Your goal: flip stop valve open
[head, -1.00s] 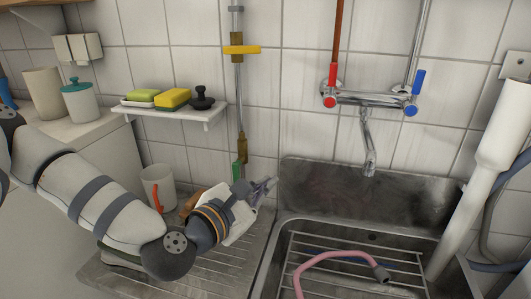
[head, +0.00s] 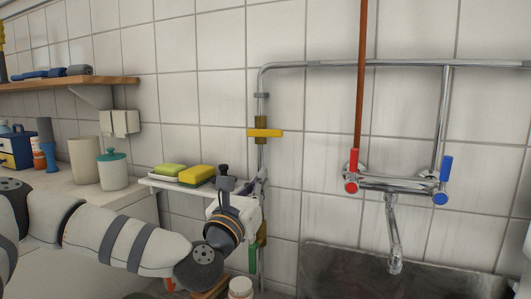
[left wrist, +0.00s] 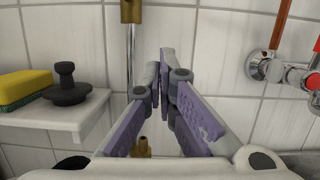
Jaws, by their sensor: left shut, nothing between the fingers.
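The stop valve has a yellow lever (head: 265,133) on a brass body, on the vertical chrome pipe against the tiled wall. The lever lies level, across the pipe. My left gripper (head: 262,178) is in front of the pipe, below and apart from the lever. In the left wrist view its purple-padded fingers (left wrist: 166,62) are shut and empty, just right of the pipe (left wrist: 130,62). A brass body (left wrist: 131,11) shows at the top edge there, but the yellow lever is out of that view. My right gripper is not in view.
A white shelf (left wrist: 75,117) with sponges and a black stopper (left wrist: 66,88) is close left of the gripper. A lower brass fitting with a green handle (head: 253,256) is below it. A mixer tap (head: 398,184) is to the right. The wall between is clear.

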